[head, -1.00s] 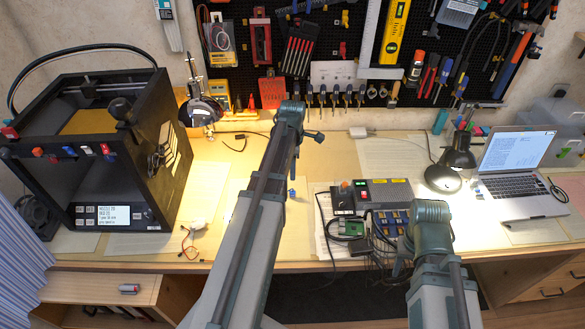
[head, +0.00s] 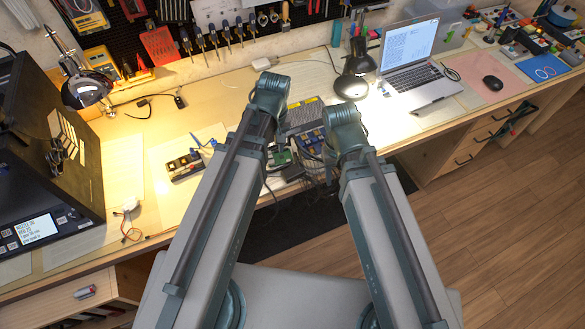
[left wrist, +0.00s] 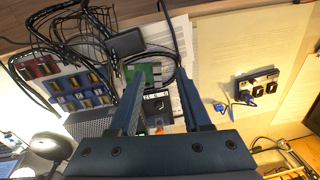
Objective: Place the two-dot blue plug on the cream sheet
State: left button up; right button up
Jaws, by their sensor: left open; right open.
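My left gripper (left wrist: 158,82) is open and empty in the left wrist view, above the desk near a green circuit board (left wrist: 145,75). In the head view both grippers are hidden behind my arm links. A small dark socket block (left wrist: 258,85) with a blue plug (left wrist: 245,98) and cord lies on the desk, right of my gripper's fingers. The block also shows in the head view (head: 185,165), with blue (head: 196,140) at its upper side. I cannot make out dots on the plug. Pale sheets lie nearby; the cream sheet may be the one at left (head: 125,165).
A grey box (head: 305,115) and cables stand beyond my arms. A black printer-like machine (head: 60,165) is at left, a black lamp (head: 352,78) and laptop (head: 420,65) at right.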

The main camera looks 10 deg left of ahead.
pick_arm(q)
jog(key=s+d+m, duration=0.7)
jog(key=m, duration=0.2)
dwell(1.2)
